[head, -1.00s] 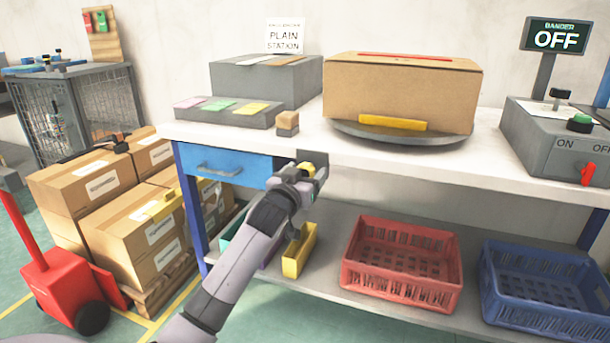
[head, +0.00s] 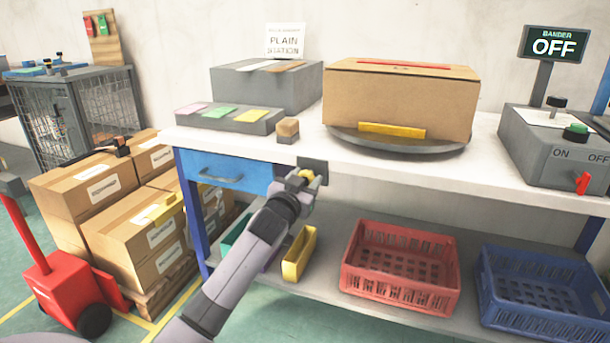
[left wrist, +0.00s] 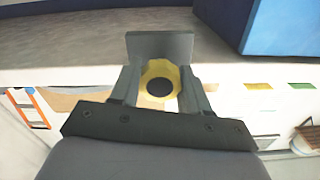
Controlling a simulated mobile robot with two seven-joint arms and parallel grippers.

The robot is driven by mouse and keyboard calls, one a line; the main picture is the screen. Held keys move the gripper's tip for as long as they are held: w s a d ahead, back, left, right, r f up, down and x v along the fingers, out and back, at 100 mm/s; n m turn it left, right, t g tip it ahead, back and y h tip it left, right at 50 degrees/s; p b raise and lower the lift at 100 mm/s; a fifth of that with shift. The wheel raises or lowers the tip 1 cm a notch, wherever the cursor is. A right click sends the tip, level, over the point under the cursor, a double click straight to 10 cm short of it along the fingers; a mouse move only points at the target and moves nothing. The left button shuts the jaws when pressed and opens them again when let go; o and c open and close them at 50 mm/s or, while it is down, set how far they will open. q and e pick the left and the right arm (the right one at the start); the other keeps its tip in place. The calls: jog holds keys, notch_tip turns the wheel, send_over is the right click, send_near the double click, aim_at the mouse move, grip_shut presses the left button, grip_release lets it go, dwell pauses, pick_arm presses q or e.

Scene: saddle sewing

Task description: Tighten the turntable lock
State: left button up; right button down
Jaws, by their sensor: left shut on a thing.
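The turntable lock is a yellow scalloped knob (left wrist: 160,84) with a dark centre, in front of a dark grey plate (head: 314,168) on the bench's front edge. My left gripper (head: 303,178) is at the knob, and its two fingers (left wrist: 160,90) are shut on the knob's sides in the left wrist view. In the head view the hand covers most of the knob. The round grey turntable (head: 400,147) is on the bench top and bears a closed cardboard box (head: 400,100) with a yellow block at its front. My right gripper is not in view.
A blue drawer (head: 226,172) is left of the knob. A red crate (head: 400,270) and a blue crate (head: 545,290) stand on the lower shelf, with a yellow bin (head: 299,253) near my arm. A control box (head: 553,150) stands at the right.

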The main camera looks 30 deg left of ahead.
pick_arm(q)
jog(key=m+p, duration=0.3)
jog(key=m, duration=0.1)
jog(key=shift+f+m, duration=0.1)
jog(key=shift+m, duration=0.2)
jog(key=m+p, duration=0.1)
jog(key=m, duration=0.1)
jog(key=shift+a+m, duration=0.1)
jog(key=shift+m, duration=0.3)
jog(key=m+p, duration=0.1)
jog(key=m, duration=0.3)
jog(key=shift+a+m+p, duration=0.1)
jog(key=shift+m+p, duration=0.2)
jog(key=shift+p, duration=0.05)
jog(key=m, duration=0.2)
jog(key=shift+m+p, duration=0.3)
jog(key=shift+p, duration=0.05)
jog(key=shift+a+m+p, duration=0.1)
jog(key=shift+m+p, duration=0.2)
jog(key=shift+m, duration=1.4)
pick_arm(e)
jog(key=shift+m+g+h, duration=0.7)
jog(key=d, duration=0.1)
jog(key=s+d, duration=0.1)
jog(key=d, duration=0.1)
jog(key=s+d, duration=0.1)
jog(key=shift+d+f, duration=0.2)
pick_arm(q)
jog(key=shift+a, duration=0.1)
